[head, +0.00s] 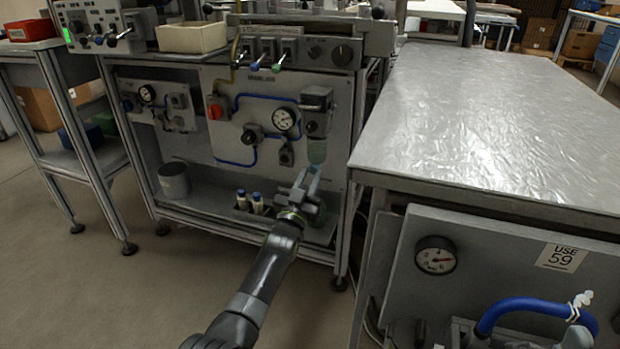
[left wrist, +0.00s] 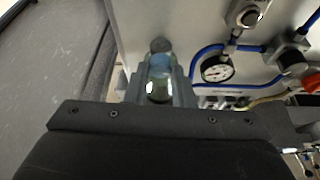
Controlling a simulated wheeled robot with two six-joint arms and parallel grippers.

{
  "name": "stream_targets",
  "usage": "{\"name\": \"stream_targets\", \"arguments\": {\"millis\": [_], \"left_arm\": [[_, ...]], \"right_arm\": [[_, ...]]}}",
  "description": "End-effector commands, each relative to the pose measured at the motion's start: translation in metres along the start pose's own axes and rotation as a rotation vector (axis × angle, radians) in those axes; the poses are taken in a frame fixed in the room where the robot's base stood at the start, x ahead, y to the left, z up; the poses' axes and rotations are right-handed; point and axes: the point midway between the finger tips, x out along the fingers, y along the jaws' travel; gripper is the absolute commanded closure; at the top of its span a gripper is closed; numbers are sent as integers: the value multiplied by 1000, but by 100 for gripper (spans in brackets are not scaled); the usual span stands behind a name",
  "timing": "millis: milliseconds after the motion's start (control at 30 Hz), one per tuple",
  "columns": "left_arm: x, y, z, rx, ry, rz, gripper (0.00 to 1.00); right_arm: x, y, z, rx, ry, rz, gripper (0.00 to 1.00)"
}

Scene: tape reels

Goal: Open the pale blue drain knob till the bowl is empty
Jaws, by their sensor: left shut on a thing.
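The clear greenish bowl (head: 317,150) hangs under a dark filter unit (head: 316,112) at the right side of the panel. My left gripper (head: 308,180) points up from below, with its fingertips just under the bowl. It is shut on the pale blue drain knob (left wrist: 160,66), which shows between the two fingers in the left wrist view. The fingers hide most of the knob in the head view. How much liquid is in the bowl I cannot tell. My right gripper is in neither view.
A round gauge (head: 284,119) and blue tubing are left of the filter. A grey can (head: 173,180) and small blue-capped bottles (head: 257,202) stand on the lower shelf. A foil-covered table (head: 480,120) is close on the right.

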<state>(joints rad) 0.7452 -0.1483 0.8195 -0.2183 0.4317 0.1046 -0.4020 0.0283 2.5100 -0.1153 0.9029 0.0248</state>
Motion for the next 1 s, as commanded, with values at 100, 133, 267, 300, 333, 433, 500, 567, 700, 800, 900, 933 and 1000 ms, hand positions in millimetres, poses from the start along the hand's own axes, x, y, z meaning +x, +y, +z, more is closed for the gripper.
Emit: {"name": "stream_targets", "arguments": {"millis": [100,133,267,300,333,433,500,567,700,800,900,933,1000], "left_arm": [[1,-2,-2,84,-1,35,100],[1,-2,-2,104,0,43,100],[1,-3,-2,183,-1,76,100],[1,-3,-2,204,0,84,100],[1,-3,-2,219,0,91,100],[1,-3,-2,261,-1,108,100],[1,-3,-2,283,-1,117,100],[1,-3,-2,298,-1,124,100],[1,-3,-1,319,0,132,100],[1,-3,-1,325,0,134,100],[1,-3,-1,326,1,135,100],[1,-3,-1,326,1,135,100],[1,-3,-1,326,1,135,100]], "right_arm": [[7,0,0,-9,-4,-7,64],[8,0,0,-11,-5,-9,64],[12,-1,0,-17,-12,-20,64],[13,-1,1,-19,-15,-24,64],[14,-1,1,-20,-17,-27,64],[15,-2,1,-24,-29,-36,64],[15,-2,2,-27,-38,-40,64],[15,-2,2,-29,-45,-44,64],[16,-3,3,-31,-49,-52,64],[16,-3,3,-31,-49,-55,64],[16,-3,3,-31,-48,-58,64],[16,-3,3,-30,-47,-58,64],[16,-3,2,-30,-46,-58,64]]}}
